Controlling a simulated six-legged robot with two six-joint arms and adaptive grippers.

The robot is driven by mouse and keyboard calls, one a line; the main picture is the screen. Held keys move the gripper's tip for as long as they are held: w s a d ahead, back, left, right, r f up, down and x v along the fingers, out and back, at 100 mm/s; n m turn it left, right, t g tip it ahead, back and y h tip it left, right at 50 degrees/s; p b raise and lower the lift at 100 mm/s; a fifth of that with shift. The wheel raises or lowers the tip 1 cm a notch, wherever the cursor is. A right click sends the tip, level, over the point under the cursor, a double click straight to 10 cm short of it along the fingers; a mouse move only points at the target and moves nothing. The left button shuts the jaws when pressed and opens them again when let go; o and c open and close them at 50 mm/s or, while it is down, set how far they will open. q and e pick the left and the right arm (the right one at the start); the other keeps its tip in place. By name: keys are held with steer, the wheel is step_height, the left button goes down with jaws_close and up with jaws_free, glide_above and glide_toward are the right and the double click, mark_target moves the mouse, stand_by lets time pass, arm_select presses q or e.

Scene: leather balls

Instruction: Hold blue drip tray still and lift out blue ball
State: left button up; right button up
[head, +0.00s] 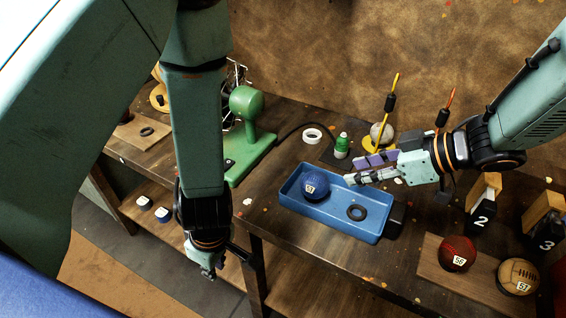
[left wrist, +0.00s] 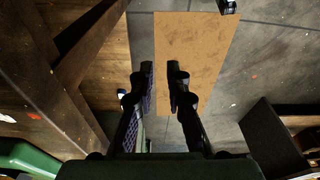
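The blue drip tray (head: 335,222) lies on the dark wooden table. The blue ball (head: 315,186), with a white number label, sits inside it at the left end. A dark ring (head: 357,213) lies in the tray to the right of the ball. My right gripper (head: 352,172) points left above the tray's back right part, its fingers apart and empty, to the right of the ball. My left gripper (head: 208,272) hangs down in front of the table's front edge, away from the tray. In the left wrist view its fingers (left wrist: 164,75) are apart with nothing between them.
A green press (head: 245,130) stands left of the tray. A green-capped bottle (head: 342,145) and white tape roll (head: 312,135) lie behind it. A red ball (head: 457,253) and a tan ball (head: 518,276) rest on a board at right. Numbered blocks (head: 481,217) stand behind them.

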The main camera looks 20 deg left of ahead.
mark_target(290, 178)
arm_select(q)
steer(key=w+d+r+n, duration=0.2)
steer(key=w+r+n, duration=0.1)
steer(key=n, duration=0.1)
steer(key=w+d+r+n+t+h, duration=0.1)
steer(key=w+d+r+n, duration=0.1)
steer(key=w+r+n, duration=0.1)
steer(key=w+d+r+n+h, duration=0.1)
steer(key=w+d+r+n, duration=0.1)
steer(key=w+r+n, duration=0.2)
steer(key=shift+w+d+n+t, duration=0.2)
steer(key=shift+w+n+t, duration=0.2)
steer(key=shift+w+n, duration=0.15)
steer(key=w+r+n, duration=0.1)
steer(key=w, duration=0.1)
steer(key=w+d+r+n+t, duration=0.1)
steer(key=w+r+n, duration=0.1)
steer(key=w, duration=0.1)
steer(key=w+d+r+n+t, duration=0.1)
steer(key=w+n, duration=0.1)
steer(key=shift+w+r+h, duration=0.15)
steer(key=shift+w+h, duration=0.05)
steer(key=shift+h, duration=0.1)
steer(key=shift+w, duration=0.3)
steer(key=shift+w+d+f, duration=0.1)
steer(key=shift+w+f, duration=0.05)
steer(key=shift+f, duration=0.1)
steer(key=shift+t, duration=0.3)
steer(key=shift+x, duration=3.45)
